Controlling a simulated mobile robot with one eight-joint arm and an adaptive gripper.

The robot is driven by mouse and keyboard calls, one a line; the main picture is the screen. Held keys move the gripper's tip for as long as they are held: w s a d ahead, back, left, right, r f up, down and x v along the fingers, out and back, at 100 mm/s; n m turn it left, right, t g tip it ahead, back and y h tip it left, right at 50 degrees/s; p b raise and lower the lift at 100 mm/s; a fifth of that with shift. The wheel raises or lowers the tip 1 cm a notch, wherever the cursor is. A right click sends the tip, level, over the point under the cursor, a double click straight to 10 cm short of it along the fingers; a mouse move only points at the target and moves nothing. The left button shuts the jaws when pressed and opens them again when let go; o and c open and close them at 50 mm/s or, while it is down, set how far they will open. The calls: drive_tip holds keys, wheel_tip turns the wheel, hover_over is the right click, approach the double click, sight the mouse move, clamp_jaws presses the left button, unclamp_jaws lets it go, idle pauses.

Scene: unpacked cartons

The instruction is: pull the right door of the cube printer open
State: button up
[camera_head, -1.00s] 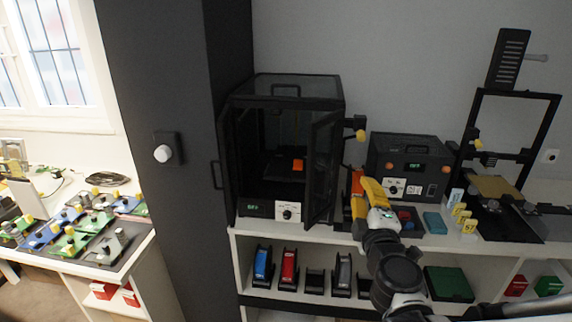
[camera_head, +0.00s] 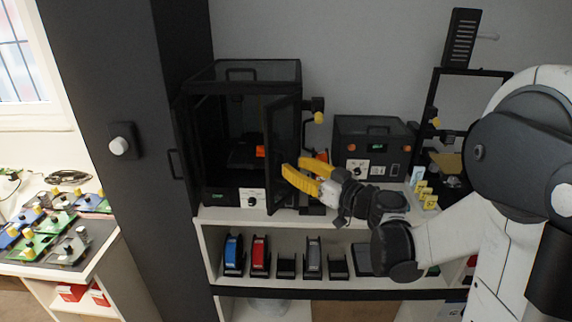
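The cube printer (camera_head: 258,70) is a black box with dark see-through panels on the white shelf. Its right door (camera_head: 284,150) stands swung out toward me, leaving the front open. Its left door (camera_head: 186,150) is also swung out, seen nearly edge-on, with a handle (camera_head: 174,164) on it. My gripper (camera_head: 293,167) has yellow fingers pointing left and is just right of the right door, overlapping its edge in the picture. The fingers are spread with a gap and nothing visible between them. I cannot tell whether they touch the door. The door's handle is not clearly visible.
An orange object (camera_head: 261,151) is inside the printer. A black control box (camera_head: 372,130) stands to the right, with an open-frame printer (camera_head: 432,110) beyond. Several spool-like items (camera_head: 234,254) fill the shelf below. A dark column (camera_head: 110,60) stands at the left.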

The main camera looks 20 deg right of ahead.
sight(286, 180)
drive_tip(key=shift+b+x, duration=0.3)
drive_tip(key=shift+x, duration=1.65)
clamp_jaws()
drive_tip(key=d, duration=0.1)
drive_tip(key=s+d, duration=0.1)
drive_tip(key=d, duration=0.3)
drive_tip(key=shift+s, duration=0.35)
unclamp_jaws()
